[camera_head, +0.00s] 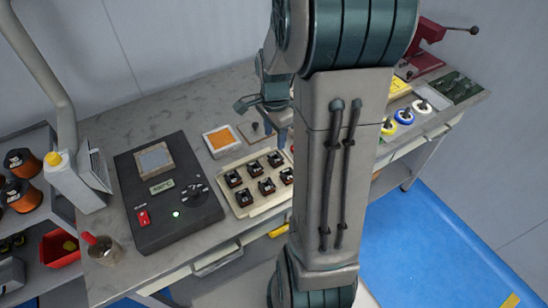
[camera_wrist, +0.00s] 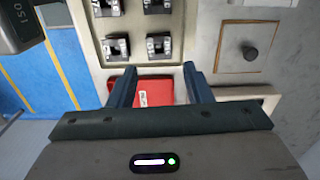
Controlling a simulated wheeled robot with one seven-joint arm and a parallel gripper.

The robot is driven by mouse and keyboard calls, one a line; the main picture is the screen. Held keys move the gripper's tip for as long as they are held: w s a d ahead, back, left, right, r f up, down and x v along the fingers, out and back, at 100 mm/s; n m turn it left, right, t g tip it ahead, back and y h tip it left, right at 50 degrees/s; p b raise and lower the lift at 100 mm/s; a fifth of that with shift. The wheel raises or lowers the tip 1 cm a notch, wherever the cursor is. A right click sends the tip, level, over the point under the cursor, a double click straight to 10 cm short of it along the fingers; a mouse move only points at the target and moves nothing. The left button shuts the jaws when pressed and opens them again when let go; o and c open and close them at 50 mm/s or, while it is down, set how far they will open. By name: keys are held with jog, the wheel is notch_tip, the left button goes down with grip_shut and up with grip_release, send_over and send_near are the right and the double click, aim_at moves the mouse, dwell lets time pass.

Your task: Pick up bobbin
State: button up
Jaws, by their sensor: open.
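Several small dark pieces that look like bobbins stand in rows in a cream tray (camera_head: 243,208); one bobbin (camera_head: 267,186) is near its front middle. The wrist view shows some of them from above, including a bobbin (camera_wrist: 158,46) just beyond my fingertips. The tray's edge (camera_wrist: 172,67) also shows there. My gripper (camera_wrist: 160,72) is open and empty, its two fingers pointing toward the tray's edge. In the head view my gripper (camera_head: 278,130) is over the bench behind the tray, partly hidden by my arm.
A red labelled object (camera_wrist: 155,90) shows between my fingers. A plate with a dark knob (camera_wrist: 250,52) is to the right. A black control box (camera_head: 165,190) stands left of the tray; coloured rings (camera_head: 404,116) and a red press (camera_head: 420,55) are at the right.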

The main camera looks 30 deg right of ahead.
aim_at(276, 155)
notch_tip(276, 155, down, 9)
jog(key=shift+s+d+p, duration=0.1)
jog(key=shift+p, duration=0.25)
jog(key=c, duration=0.8)
